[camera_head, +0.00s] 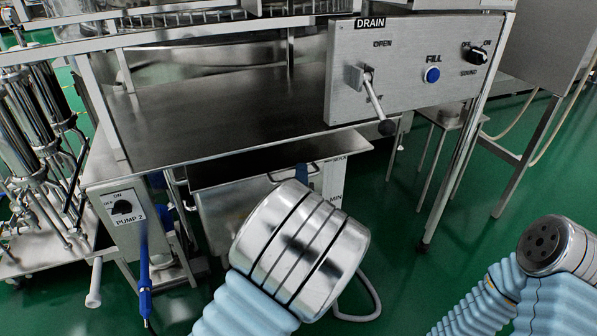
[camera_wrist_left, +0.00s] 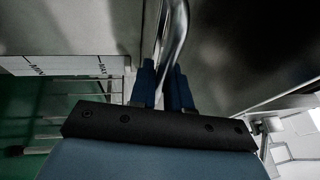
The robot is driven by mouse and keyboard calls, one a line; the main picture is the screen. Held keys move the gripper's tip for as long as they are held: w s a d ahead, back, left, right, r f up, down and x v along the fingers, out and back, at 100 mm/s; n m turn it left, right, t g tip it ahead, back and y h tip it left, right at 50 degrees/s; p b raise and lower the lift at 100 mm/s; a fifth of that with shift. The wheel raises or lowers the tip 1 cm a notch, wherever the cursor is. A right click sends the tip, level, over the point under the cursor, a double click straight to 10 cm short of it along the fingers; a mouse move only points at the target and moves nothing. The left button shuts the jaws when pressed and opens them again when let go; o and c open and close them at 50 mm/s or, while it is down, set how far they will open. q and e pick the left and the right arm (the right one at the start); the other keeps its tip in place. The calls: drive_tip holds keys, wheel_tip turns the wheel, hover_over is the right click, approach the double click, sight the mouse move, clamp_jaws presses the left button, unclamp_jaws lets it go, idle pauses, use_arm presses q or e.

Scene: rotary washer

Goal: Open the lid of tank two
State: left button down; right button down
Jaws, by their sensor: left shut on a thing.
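A metal tank (camera_head: 215,205) with a white MAX/MIN scale (camera_head: 333,182) stands under the steel table. The scale also shows at the left of the left wrist view (camera_wrist_left: 60,65). My left gripper (camera_head: 302,174) is mostly hidden behind my wrist in the head view, with a little blue showing beside the tank. In the left wrist view its blue fingers (camera_wrist_left: 164,88) are shut around a curved metal bar handle (camera_wrist_left: 176,40). Grey metal surfaces lie on both sides of the handle. I cannot tell how far the lid is raised. My right gripper is out of view.
The steel table (camera_head: 220,110) overhangs the tank. A DRAIN/FILL panel (camera_head: 400,70) with a protruding lever (camera_head: 374,100) is at the upper right. The PUMP 2 switch box (camera_head: 124,212) stands at the left. Green floor (camera_head: 480,180) is open at right.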

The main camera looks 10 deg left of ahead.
use_arm(q)
drive_tip(key=c, duration=1.2)
unclamp_jaws()
drive_tip(key=shift+o, duration=0.2)
drive_tip(key=p+v, duration=0.7)
drive_tip(key=v, duration=0.6)
drive_tip(key=shift+s, duration=0.35)
drive_tip(key=shift+f, duration=0.15)
